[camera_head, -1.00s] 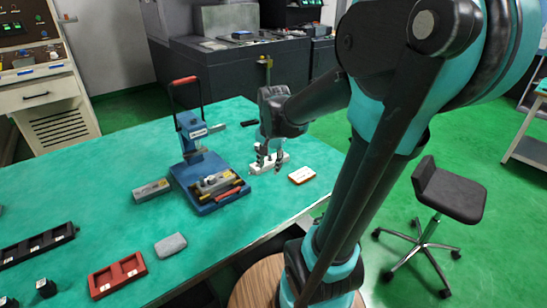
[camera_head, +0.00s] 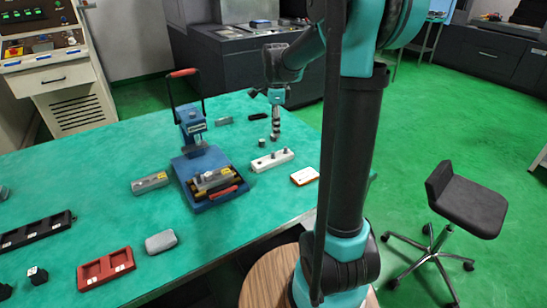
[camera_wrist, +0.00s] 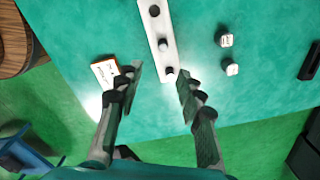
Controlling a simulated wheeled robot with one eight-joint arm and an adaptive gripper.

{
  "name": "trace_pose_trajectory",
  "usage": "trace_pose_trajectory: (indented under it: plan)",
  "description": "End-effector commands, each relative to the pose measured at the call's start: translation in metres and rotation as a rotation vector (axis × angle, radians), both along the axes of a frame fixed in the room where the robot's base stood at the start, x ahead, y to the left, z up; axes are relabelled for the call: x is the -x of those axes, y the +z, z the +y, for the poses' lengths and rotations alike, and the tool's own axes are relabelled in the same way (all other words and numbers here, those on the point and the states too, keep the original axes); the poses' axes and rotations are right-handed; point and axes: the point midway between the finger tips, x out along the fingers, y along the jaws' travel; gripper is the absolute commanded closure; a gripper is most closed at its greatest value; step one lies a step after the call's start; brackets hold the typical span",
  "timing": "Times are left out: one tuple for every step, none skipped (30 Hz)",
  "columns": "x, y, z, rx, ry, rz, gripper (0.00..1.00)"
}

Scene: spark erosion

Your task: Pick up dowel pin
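A long white block (camera_wrist: 158,28) lies on the teal table, with a dark round spot and small grey round pin-like parts along its top. It also shows in the head view (camera_head: 261,163). The dowel pin is probably one of these parts, such as the round one at the block's middle (camera_wrist: 163,45); I cannot tell which. My gripper (camera_wrist: 159,82) is open in the wrist view, with its fingers apart and nothing seen held. The near end of the block appears between the fingertips. In the head view my gripper (camera_head: 276,118) hangs above the table behind the block.
Two small grey pieces (camera_wrist: 226,40) (camera_wrist: 232,68) stand beside the block. An orange-edged white card (camera_wrist: 104,71) lies on its other side. A blue press (camera_head: 205,170) stands left of the block. A red tray (camera_head: 106,268) and grey box (camera_head: 161,241) are near the front edge.

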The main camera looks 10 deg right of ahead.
Motion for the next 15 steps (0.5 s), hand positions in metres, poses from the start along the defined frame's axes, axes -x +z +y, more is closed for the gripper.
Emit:
trace_pose_trajectory:
  plan:
    - [-0.001, -0.011, 0.0, 0.0, 0.0, 0.0, 0.62]
    - [-0.001, -0.017, 0.0, 0.0, 0.0, 0.0, 0.62]
    - [-0.001, -0.024, 0.0, 0.0, 0.001, 0.0, 0.62]
    - [0.0, -0.029, 0.0, 0.0, 0.001, 0.0, 0.62]
    - [0.0, -0.034, 0.0, 0.0, 0.001, 0.0, 0.62]
    - [-0.001, -0.039, 0.0, 0.0, 0.001, 0.0, 0.62]
    - [0.0, -0.043, 0.0, 0.0, 0.001, 0.0, 0.62]
    - [0.0, -0.046, 0.0, 0.0, 0.001, 0.0, 0.62]
    - [0.0, -0.049, 0.0, 0.0, 0.001, 0.0, 0.62]
    - [0.0, -0.051, 0.0, 0.0, 0.001, 0.0, 0.62]
    - [0.0, -0.052, 0.0, 0.0, 0.001, 0.0, 0.62]
    - [0.0, -0.054, 0.0, 0.0, 0.001, 0.0, 0.62]
    - [-0.001, -0.055, 0.001, 0.0, 0.001, 0.0, 0.62]
    - [-0.001, -0.057, 0.001, 0.0, 0.001, 0.0, 0.62]
    - [-0.001, -0.061, 0.002, 0.0, 0.002, 0.0, 0.62]
